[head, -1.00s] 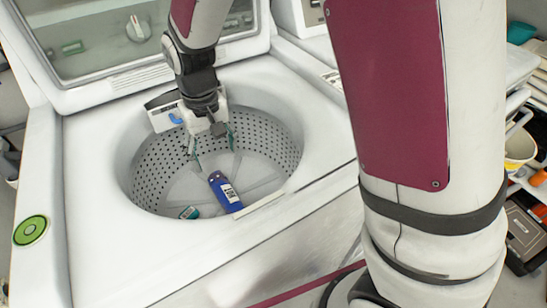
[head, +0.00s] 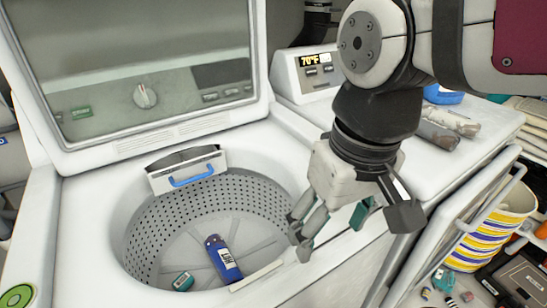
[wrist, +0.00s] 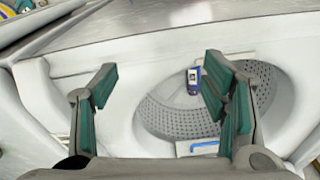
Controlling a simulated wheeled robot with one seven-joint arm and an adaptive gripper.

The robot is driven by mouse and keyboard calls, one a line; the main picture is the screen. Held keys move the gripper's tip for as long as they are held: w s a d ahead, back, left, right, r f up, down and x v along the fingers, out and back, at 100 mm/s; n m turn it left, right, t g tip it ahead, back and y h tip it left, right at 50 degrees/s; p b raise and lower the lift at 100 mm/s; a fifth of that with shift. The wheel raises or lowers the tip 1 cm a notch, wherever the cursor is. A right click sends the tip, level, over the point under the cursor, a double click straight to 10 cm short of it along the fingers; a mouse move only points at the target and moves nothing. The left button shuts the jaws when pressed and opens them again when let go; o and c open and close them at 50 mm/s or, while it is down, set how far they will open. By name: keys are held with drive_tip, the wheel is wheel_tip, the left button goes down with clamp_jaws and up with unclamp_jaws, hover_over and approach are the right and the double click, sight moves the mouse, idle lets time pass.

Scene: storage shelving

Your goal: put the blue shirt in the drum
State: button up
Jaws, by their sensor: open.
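The drum (head: 215,210) is the open, perforated tub of a white top-loading washer; it also shows in the wrist view (wrist: 165,115). A dark blue item with a white label (head: 222,258) lies on the drum floor, looking more like a bottle than cloth; it also shows in the wrist view (wrist: 193,80). I cannot make out a clear shirt. A brighter blue thing (head: 443,96) lies on the neighbouring machine, partly hidden by my arm. My gripper (head: 348,225) is open and empty above the washer's front right, outside the drum opening.
A small teal item (head: 183,281) lies in the drum. The washer lid (head: 140,60) stands open behind. Grey rolled items (head: 440,130) lie on the machine at right. A striped container (head: 490,235) and clutter are below right.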

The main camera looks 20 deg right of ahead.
drive_tip(key=s, duration=0.3)
drive_tip(key=s+d, duration=0.1)
drive_tip(key=s, duration=0.1)
drive_tip(key=shift+d+f, duration=0.1)
drive_tip(key=shift+f, duration=0.15)
